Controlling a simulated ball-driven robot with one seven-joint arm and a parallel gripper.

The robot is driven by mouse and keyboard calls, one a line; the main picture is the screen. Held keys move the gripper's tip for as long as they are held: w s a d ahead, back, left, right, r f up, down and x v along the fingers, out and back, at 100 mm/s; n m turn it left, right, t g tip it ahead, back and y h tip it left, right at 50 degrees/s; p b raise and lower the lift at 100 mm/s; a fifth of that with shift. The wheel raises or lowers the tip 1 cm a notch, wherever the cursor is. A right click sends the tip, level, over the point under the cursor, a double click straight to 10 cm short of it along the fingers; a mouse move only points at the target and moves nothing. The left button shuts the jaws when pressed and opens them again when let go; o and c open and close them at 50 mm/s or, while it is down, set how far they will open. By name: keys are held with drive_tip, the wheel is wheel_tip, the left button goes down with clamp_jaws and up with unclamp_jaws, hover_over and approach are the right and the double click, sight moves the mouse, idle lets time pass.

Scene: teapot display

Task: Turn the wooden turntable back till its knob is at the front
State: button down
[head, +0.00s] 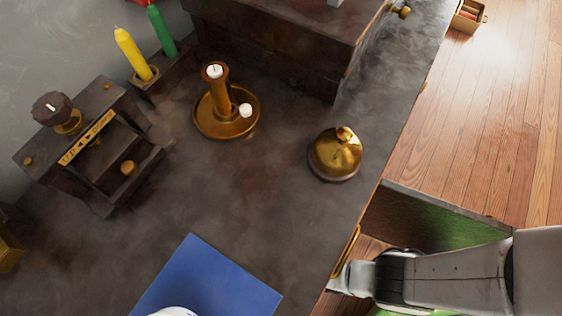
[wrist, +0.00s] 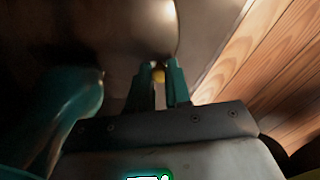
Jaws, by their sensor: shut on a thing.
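In the wrist view my gripper (wrist: 160,71) has its two dark teal fingers closed around a small brass knob (wrist: 159,76). The knob shows as a small yellow ball between the fingers. A dim brownish surface lies beyond it, blurred and too close to make out. I cannot tell the turntable's outline or which way its knob faces. In the head view my arm comes in from the lower right, over the table's right edge. The fingers and the knob cannot be made out there.
A brass bell (head: 336,155), a candle holder (head: 227,128) and a wooden up/down device (head: 90,140) stand on the dark table. A blue sheet (head: 205,285) lies at the bottom. A green-lined drawer (head: 430,212) stands open beside my arm. The table's middle is clear.

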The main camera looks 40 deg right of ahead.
drive_tip(key=shift+d+n, duration=0.35)
drive_tip(key=shift+n, duration=0.05)
idle(0.4)
drive_tip(key=c, duration=1.1)
unclamp_jaws()
drive_tip(key=shift+o, duration=0.2)
drive_tip(key=shift+r, duration=0.1)
wheel_tip(320, 180, up, 11)
drive_tip(key=p, duration=0.7)
drive_tip(key=shift+f, duration=0.2)
